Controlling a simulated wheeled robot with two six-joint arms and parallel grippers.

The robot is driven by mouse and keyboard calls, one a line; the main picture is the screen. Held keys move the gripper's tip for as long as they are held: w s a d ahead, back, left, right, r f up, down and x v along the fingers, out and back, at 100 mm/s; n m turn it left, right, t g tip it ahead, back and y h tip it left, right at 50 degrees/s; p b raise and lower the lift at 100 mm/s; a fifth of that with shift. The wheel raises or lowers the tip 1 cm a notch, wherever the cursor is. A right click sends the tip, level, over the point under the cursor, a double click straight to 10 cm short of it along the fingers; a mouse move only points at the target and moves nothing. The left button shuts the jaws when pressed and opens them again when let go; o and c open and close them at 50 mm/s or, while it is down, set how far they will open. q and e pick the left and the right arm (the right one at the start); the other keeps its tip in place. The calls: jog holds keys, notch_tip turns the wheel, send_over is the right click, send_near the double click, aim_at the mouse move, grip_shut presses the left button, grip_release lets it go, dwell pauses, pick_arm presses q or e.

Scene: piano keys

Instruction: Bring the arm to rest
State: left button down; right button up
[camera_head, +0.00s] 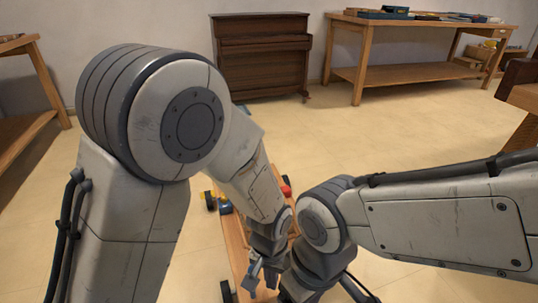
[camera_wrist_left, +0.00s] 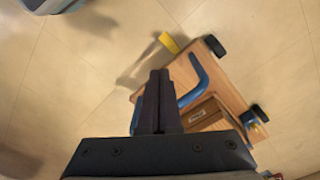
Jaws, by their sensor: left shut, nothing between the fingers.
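My left arm comes in from the left and bends down in the head view. Its gripper (camera_head: 262,274) is low in the middle, over or beside a wooden wheeled cart. In the left wrist view the two dark fingers of my left gripper (camera_wrist_left: 158,100) are pressed together, with nothing between them. My right arm (camera_head: 435,220) comes in from the right and its wrist end (camera_head: 318,235) is close beside my left wrist. The right fingers do not show.
The wooden cart (camera_head: 233,247) has black wheels and stands on the tiled floor. In the left wrist view the cart (camera_wrist_left: 186,72) carries a blue curved part (camera_wrist_left: 197,82) and a small box (camera_wrist_left: 205,114). A brown piano (camera_head: 262,62) and a workbench (camera_head: 405,73) stand behind.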

pick_arm(q)
jog(key=s+a+r+m+p, duration=0.1)
jog(key=s+a+r+p, duration=0.2)
jog(key=r, duration=0.5)
jog(key=s+a+r+m+p, duration=0.1)
jog(key=s+r+p, duration=0.1)
jog(key=s+r, duration=0.4)
jog(key=s+a+r+m+p, duration=0.1)
jog(key=s+a+r+p, duration=0.15)
jog(key=r, duration=0.65)
notch_tip(320, 180, up, 36)
jog(key=d+p, duration=0.1)
jog(key=p, duration=3.5)
jog(key=shift+s+h, duration=0.25)
jog(key=shift+h, duration=0.15)
pick_arm(e)
notch_tip(320, 180, up, 45)
